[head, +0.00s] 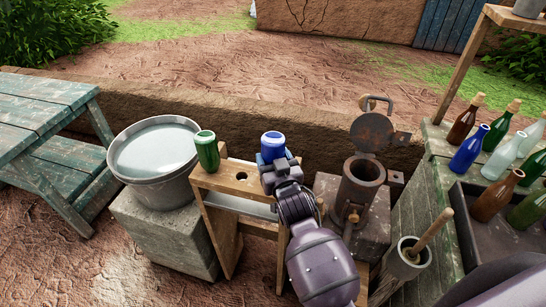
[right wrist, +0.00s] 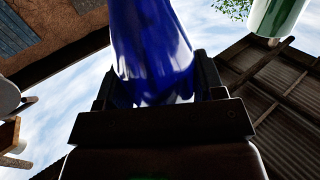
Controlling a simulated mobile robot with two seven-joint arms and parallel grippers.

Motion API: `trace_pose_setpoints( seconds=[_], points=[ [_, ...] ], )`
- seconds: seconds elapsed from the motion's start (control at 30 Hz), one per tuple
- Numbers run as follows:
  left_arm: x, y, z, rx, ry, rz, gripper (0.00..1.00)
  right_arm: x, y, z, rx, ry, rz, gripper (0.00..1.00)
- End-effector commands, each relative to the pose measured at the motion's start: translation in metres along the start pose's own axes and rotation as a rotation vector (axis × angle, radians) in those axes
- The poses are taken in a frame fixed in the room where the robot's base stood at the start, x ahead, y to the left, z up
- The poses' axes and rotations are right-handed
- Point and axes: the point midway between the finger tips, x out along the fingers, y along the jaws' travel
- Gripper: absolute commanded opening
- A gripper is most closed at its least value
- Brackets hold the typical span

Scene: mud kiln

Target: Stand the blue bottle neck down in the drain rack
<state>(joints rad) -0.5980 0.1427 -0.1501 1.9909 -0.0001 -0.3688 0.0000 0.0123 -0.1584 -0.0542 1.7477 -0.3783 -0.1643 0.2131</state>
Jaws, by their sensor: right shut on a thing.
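My right gripper (head: 277,166) is shut on a blue bottle (head: 272,141) at the right end of the wooden drain rack (head: 222,186). The bottle's base faces up. My gripper and wrist hide its neck, so I cannot tell whether the neck sits in a hole. In the right wrist view the blue bottle (right wrist: 152,50) is between the two fingers (right wrist: 155,90). A green bottle (head: 207,149) stands base up at the rack's left end, and an open hole (head: 241,176) shows between the two. My left gripper is out of view.
A water-filled tub (head: 113,178) stands on a block left of the rack. A metal cylinder with an open lid (head: 362,182) is close on the right. Several bottles, including another blue one (head: 468,149), stand around a dark trough (head: 467,222) at far right.

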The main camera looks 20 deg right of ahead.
Motion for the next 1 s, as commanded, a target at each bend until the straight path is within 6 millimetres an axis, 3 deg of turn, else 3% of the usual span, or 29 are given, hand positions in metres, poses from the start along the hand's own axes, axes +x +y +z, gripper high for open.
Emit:
trace_pose_setpoints(
  seconds=[1.0],
  points=[
    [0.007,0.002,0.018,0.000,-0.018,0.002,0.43,0.000,0.000,0.025,0.001,0.001,0.000,0.34]
  ],
)
